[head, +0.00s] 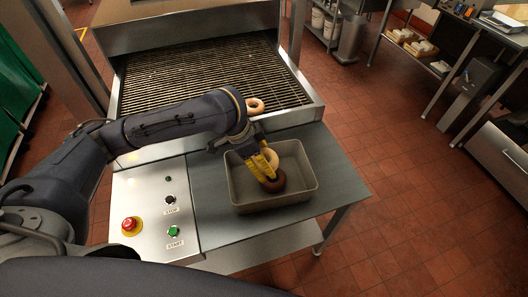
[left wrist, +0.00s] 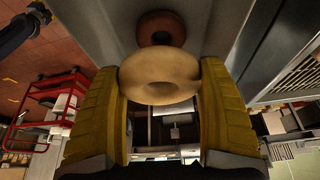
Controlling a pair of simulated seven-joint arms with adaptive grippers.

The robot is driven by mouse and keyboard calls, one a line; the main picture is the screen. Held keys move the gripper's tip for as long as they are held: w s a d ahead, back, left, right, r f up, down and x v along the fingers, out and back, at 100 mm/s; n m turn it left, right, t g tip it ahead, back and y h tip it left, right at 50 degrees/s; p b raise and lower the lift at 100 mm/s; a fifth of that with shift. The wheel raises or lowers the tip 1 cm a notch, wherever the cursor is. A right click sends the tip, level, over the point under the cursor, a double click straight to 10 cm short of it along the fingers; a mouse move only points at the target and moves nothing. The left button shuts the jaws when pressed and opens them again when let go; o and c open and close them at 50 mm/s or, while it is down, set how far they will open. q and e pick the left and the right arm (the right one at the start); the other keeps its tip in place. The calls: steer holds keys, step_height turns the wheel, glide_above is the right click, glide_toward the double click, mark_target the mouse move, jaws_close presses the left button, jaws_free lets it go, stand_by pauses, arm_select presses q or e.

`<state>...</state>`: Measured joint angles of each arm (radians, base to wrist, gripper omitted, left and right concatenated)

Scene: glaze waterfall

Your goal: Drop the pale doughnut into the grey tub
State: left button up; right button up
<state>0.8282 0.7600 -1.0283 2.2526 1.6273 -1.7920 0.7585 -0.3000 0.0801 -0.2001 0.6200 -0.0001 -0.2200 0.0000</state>
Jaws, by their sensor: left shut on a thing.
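The pale doughnut (left wrist: 160,91) is between the two yellow fingers of my left gripper (left wrist: 160,95) in the left wrist view. In the head view the doughnut (head: 271,156) is partly hidden by the fingers. My left gripper (head: 265,170) is shut on it and points down over the grey tub (head: 240,191), within its outline. A brown doughnut (head: 276,186) lies in the tub below the fingers, and it also shows past the pale one in the left wrist view (left wrist: 161,24). My right gripper is not in view.
The tub stands on a grey table (head: 340,180) beside a panel with a red stop button (head: 130,224) and a green start button (head: 173,231). Behind is a wire conveyor (head: 190,80) with another doughnut (head: 255,111) at its near edge.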

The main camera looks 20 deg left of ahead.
arm_select(q)
steer(key=shift+f, duration=1.85)
steer(key=o, duration=1.2)
steer(key=v, duration=1.2)
steer(key=shift+a, duration=0.1)
